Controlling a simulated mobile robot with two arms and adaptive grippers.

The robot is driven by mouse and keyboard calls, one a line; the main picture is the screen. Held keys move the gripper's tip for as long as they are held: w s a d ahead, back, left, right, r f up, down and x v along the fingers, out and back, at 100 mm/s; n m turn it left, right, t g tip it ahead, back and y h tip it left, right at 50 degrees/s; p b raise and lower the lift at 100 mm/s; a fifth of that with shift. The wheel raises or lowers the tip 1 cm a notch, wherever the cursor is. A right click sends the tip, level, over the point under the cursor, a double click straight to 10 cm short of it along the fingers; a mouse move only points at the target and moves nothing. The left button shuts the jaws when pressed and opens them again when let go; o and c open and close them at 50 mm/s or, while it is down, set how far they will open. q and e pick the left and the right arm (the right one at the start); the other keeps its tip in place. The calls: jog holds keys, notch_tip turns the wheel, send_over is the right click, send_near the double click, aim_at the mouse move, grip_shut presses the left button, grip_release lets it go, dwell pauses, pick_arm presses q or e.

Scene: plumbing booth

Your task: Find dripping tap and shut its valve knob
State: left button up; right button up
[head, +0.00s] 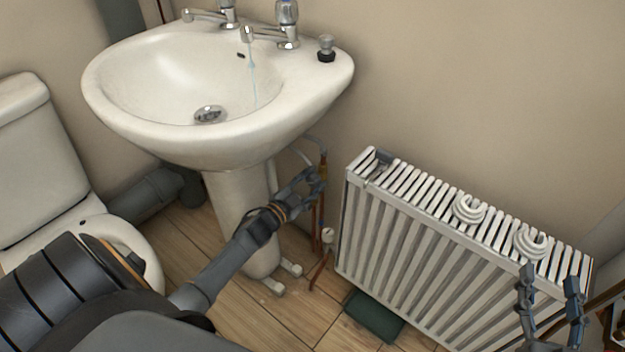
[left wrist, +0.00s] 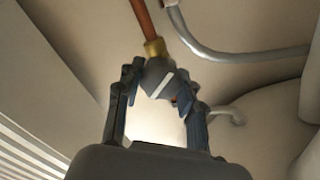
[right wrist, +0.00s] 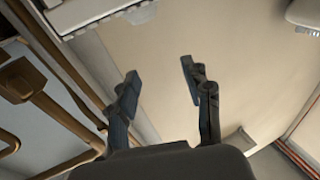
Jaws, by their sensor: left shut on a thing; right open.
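The white basin (head: 130,65) has two chrome taps. A thin blue stream falls from the right tap (head: 288,38) into the bowl; none shows under the left tap (head: 207,14). My left gripper (head: 308,182) is below the basin's right side, beside the pedestal. In the left wrist view it is shut on a dark grey valve knob (left wrist: 158,78) with a white stripe. The knob sits at a brass fitting (left wrist: 154,48) on a copper pipe (left wrist: 143,16). My right gripper (head: 550,277) is open and empty at the radiator's right end; its fingers also show in the right wrist view (right wrist: 159,72).
A white radiator (head: 395,235) with two white coiled items (head: 530,243) on top stands along the wall. A dark green block (head: 375,316) lies under it. A toilet (head: 35,150) is at left. A grey pipe (left wrist: 225,55) runs near the left gripper.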

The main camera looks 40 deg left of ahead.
pick_arm(q)
jog(key=shift+m, duration=0.9)
jog(key=shift+f+m, duration=0.1)
jog(key=shift+m, duration=0.8)
jog(key=shift+d+m+b, duration=0.1)
jog(key=shift+m+b, duration=0.45)
jog(key=shift+m, duration=1.45)
pick_arm(e)
jog(key=shift+s+a+r+t+y, duration=0.15)
jog(key=shift+r+t, duration=0.3)
jog(key=shift+r, duration=0.3)
jog(key=shift+s+r+t+y, duration=0.2)
jog(key=shift+r+t, duration=0.3)
jog(key=shift+r, duration=0.25)
jog(key=shift+s+a+r+t+y, duration=0.15)
jog(key=shift+r+t, duration=0.3)
jog(key=shift+r, duration=0.3)
jog(key=shift+d, duration=0.1)
pick_arm(q)
jog(key=o, duration=1.2)
jog(key=s, duration=0.8)
jog(key=s+a, duration=0.1)
jog(key=s, duration=0.3)
